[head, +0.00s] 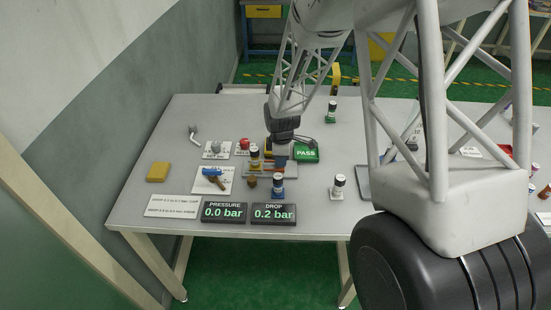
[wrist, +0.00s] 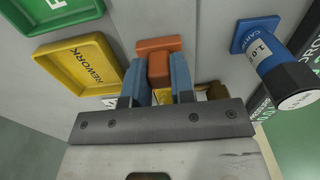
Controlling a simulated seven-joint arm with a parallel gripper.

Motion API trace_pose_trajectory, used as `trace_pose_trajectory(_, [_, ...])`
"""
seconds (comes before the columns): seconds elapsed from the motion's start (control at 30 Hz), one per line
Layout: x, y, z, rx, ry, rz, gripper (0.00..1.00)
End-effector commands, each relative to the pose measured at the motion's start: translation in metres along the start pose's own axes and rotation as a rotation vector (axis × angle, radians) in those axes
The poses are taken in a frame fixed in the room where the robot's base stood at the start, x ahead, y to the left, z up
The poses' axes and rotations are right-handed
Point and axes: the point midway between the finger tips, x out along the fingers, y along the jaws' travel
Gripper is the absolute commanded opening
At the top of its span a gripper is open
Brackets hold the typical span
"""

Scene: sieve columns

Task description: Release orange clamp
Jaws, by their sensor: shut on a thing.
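The orange clamp (wrist: 158,68) shows in the wrist view as an orange block with a wider orange bar at its far end. My gripper (wrist: 160,82) has its two blue-grey fingers on either side of the block and is shut on it. In the head view my gripper (head: 279,157) is low over the middle of the bench fixture, and the clamp is mostly hidden there. A column with a yellow band (head: 254,154) stands just left of my gripper. Part of something yellow shows below the clamp in the wrist view, largely covered by the gripper.
A blue-based column (head: 277,187) stands close in front; it also shows in the wrist view (wrist: 262,48). Displays (head: 224,213) read 0.0 and 0.2 bar. The yellow REWORK tray (wrist: 112,52) is left.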

Motion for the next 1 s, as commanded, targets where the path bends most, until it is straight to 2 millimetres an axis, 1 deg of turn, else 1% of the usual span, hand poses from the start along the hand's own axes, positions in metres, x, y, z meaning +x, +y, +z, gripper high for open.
trace_pose_trajectory(0.03, [0.0,0.0,0.003,0.001,-0.001,0.0,0.0])
trace_pose_trajectory(0.27, [0.0,0.0,0.004,0.001,-0.002,-0.001,0.0])
trace_pose_trajectory(0.3, [0.0,0.0,0.004,0.001,-0.002,-0.001,0.28])
trace_pose_trajectory(0.43, [0.0,0.0,0.003,0.001,-0.001,-0.001,0.48])
trace_pose_trajectory(0.77, [-0.001,0.0,0.003,0.001,-0.001,0.0,0.49])
trace_pose_trajectory(0.87, [-0.003,0.0,0.003,0.001,-0.001,0.0,0.49])
trace_pose_trajectory(1.0, [-0.011,0.0,0.002,0.001,-0.001,0.001,0.49])
